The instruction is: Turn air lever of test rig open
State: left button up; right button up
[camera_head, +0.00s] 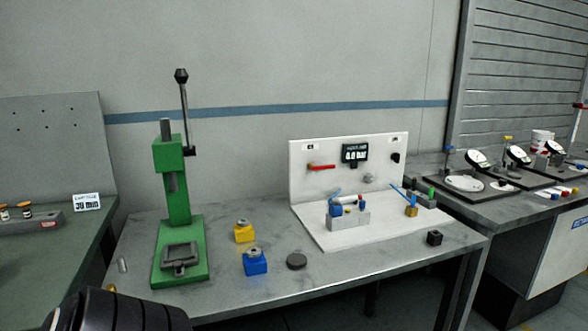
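The test rig is a white L-shaped stand on the grey bench, with an upright panel (300,187) and a base plate (385,237). A red lever (322,167) lies about horizontal at the upper left of the panel. Right of it is a dark display (355,153) that seems to read 0.0 bar. A black knob (395,157) is at the panel's right, and a small round grey fitting (368,179) is below the display. Neither gripper shows. A dark rounded part at the bottom left seems to be my own arm; its fingers are not visible.
A tall green press (178,200) stands left on the bench. A yellow block (243,232), a blue block (255,262) and a dark disc (296,261) lie between it and the rig. A grey fixture (348,217) with blue parts sits before the panel. A black cube (434,237) is right.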

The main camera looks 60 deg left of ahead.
aim_at(311, 167)
jog(key=u, duration=1.8)
jog(key=i+l, duration=0.15)
jog(key=l, duration=0.5)
jog(key=i+l+u, duration=0.1)
jog(key=l, duration=0.55)
jog(key=i+l, duration=0.15)
jog(key=l, duration=0.55)
jog(key=i+l+u, duration=0.1)
jog(key=l, duration=0.55)
jog(key=i+l, duration=0.15)
jog(key=l, duration=0.55)
jog(key=i+l+u, duration=0.1)
jog(key=l, duration=0.55)
